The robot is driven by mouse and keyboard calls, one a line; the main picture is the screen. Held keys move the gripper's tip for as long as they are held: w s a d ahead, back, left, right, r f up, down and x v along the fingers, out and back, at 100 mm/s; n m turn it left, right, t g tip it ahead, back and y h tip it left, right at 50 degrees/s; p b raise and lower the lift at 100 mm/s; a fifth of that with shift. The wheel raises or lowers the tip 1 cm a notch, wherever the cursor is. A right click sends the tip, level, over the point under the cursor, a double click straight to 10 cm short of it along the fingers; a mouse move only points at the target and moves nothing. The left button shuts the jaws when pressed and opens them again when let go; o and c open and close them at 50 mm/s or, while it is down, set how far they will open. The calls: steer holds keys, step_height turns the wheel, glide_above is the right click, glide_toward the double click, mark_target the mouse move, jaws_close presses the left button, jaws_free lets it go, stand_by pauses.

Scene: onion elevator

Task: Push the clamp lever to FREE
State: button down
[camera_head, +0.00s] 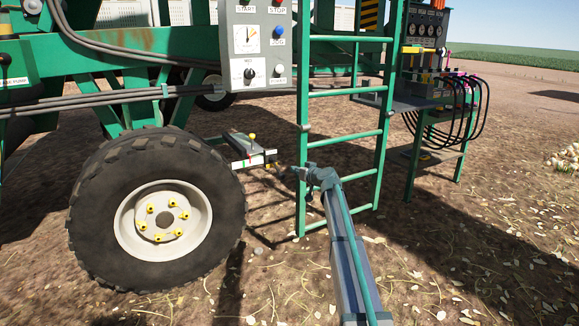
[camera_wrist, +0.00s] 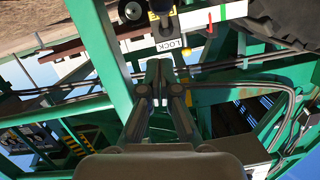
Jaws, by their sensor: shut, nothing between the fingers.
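The clamp unit shows in the head view as a grey plate (camera_head: 241,145) with a white label strip (camera_head: 256,160), beside the large tyre. A small upright yellow-tipped part (camera_head: 252,138) stands on it; I cannot tell whether this is the clamp lever. In the wrist view, a white label reading LOCK (camera_wrist: 169,45) appears upside down just beyond my fingertips. My gripper (camera_head: 277,170) is at the right end of the clamp unit. It also shows in the wrist view (camera_wrist: 159,63), with its fingers together and empty. Contact with the clamp cannot be told, and no FREE marking is readable.
A green ladder (camera_head: 302,130) stands close to my gripper. The large tyre (camera_head: 90,215) is left of the clamp. A grey control box (camera_head: 257,45) is above, and a hose panel (camera_head: 425,60) is at right. Open soil (camera_head: 480,240) lies at the lower right.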

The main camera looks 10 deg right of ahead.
steer(key=v, duration=0.4)
steer(key=shift+s+f+p, duration=0.1)
steer(key=shift+f+p, duration=0.25)
steer(key=shift+f, duration=0.1)
